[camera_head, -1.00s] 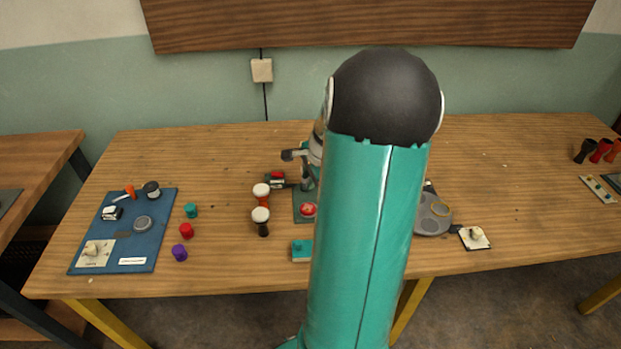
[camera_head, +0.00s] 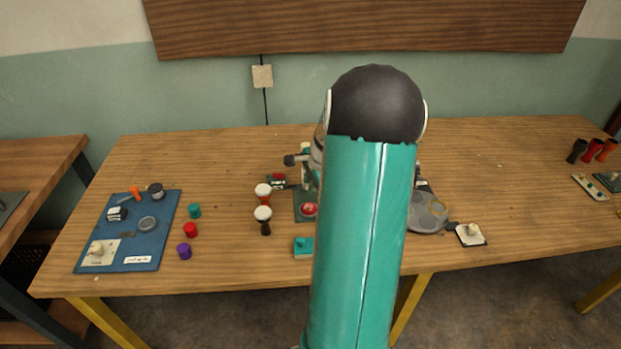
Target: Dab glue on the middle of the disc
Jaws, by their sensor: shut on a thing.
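A small red disc (camera_head: 308,209) with a pale mark lies on a dark green pad (camera_head: 304,216) in the middle of the table. My teal arm stands in front and hides the pad's right side. My gripper (camera_head: 307,183) shows only in part, left of the arm, above the back of the pad and behind the disc. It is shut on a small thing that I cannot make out. A pale green-white tip (camera_head: 306,147) shows above the gripper; I cannot tell what it belongs to. I see no glue on the disc that I can be sure of.
Two goblet drums (camera_head: 263,214) stand left of the pad. A teal block (camera_head: 303,247) lies in front. A blue mat (camera_head: 150,247) with tools is at left, beside several coloured cups (camera_head: 190,229). A grey tray (camera_head: 428,217) and a white pad (camera_head: 470,241) lie right of my arm.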

